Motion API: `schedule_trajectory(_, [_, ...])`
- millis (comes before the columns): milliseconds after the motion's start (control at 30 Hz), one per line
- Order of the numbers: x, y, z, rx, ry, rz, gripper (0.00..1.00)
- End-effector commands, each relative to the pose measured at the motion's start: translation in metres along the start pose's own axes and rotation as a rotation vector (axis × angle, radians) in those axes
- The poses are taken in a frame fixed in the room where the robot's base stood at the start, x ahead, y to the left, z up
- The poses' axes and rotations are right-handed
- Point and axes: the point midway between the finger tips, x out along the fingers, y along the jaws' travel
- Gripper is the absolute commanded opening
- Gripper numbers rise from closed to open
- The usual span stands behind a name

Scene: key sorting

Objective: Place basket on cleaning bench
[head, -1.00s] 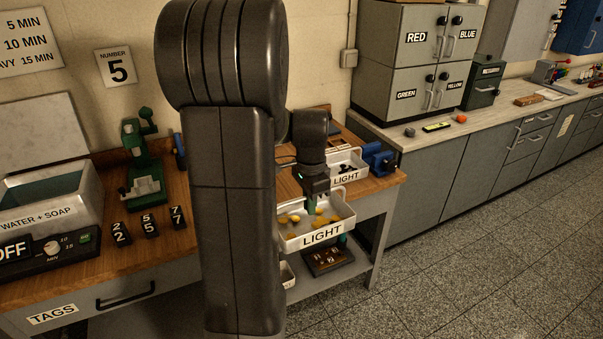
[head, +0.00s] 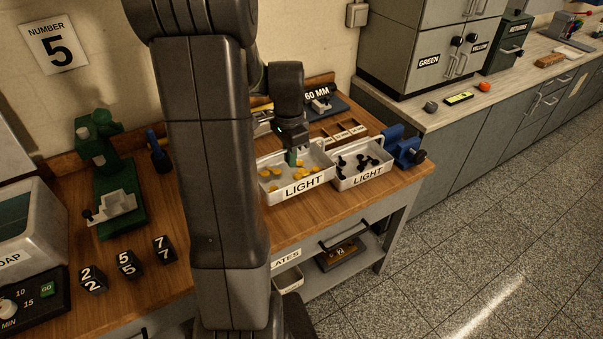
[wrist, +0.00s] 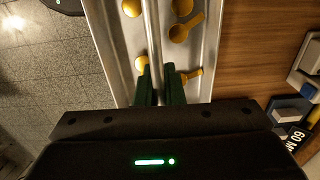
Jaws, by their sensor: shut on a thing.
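My gripper (head: 293,158) is shut on a white basket (head: 304,186) labelled LIGHT, which holds yellow keys (head: 276,173). In the wrist view, my green fingers (wrist: 161,82) close on the thin bar along the basket's middle (wrist: 153,35). My arm hides part of the bench. The bench's left part carries a soap-water tank (head: 28,235), a control box with a GO button (head: 35,300) and a green machine (head: 112,180).
Number blocks (head: 127,264) stand left of my arm. A 60 MM device (head: 325,105) is behind. Bare wood lies along the bench's front edge.

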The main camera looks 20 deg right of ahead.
Motion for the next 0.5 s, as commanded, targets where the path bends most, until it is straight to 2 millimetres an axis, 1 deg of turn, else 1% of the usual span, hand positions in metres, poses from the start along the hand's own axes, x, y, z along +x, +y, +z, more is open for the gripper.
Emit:
schedule_trajectory(33, [0.011,0.001,0.0,0.0,-0.002,0.005,0.0])
schedule_trajectory(100, [0.023,0.001,0.0,0.0,-0.002,0.004,0.0])
schedule_trajectory(267, [0.038,0.0,0.0,0.0,0.0,0.001,0.0])
schedule_trajectory(500, [0.07,0.0,0.0,0.0,-0.001,0.002,0.0])
